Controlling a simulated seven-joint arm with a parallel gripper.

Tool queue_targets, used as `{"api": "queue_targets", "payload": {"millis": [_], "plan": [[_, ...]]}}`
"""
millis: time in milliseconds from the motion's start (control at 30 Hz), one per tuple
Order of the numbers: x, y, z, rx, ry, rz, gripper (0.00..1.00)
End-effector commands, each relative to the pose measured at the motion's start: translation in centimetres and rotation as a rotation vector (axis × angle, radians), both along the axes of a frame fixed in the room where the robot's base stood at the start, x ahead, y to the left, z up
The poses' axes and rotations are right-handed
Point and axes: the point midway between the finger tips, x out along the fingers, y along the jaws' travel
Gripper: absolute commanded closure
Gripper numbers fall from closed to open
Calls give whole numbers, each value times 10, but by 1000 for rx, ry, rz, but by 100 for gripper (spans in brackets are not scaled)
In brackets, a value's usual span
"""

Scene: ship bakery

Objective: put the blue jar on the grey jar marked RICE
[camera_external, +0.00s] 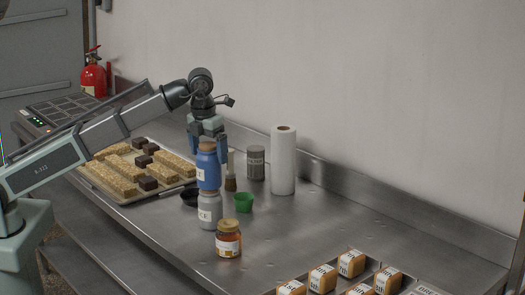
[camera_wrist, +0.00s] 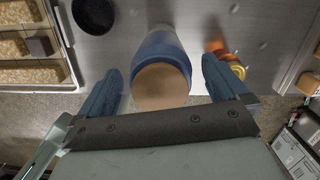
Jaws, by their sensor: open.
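The blue jar (camera_external: 208,172) has a tan lid and a white label. It stands upright on top of the grey jar (camera_external: 210,212), whose white label shows letters ending in "CE". The two look in line and touching. My gripper (camera_external: 208,148) is open, with its blue fingers down on either side of the blue jar's top. In the wrist view the blue jar (camera_wrist: 163,48) and its lid lie between my fingers (camera_wrist: 160,72), with a gap on both sides.
An amber jar (camera_external: 228,240) stands just in front. A green cup (camera_external: 243,202), black bowl (camera_external: 189,197), brush (camera_external: 231,178), dark grey tin (camera_external: 255,163) and paper roll (camera_external: 283,160) are close behind. A tray of bars (camera_external: 127,193) lies left; the counter's right middle is clear.

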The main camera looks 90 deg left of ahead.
Motion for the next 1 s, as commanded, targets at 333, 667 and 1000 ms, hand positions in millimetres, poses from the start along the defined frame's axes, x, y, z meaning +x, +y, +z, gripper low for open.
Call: {"api": "queue_targets", "payload": {"millis": [333, 667, 1000], "plan": [[-2, -4, 46, 1, -3, 0, 0], [-5, -7, 70, 0, 0, 0, 0], [-5, -7, 70, 0, 0, 0, 0]]}}
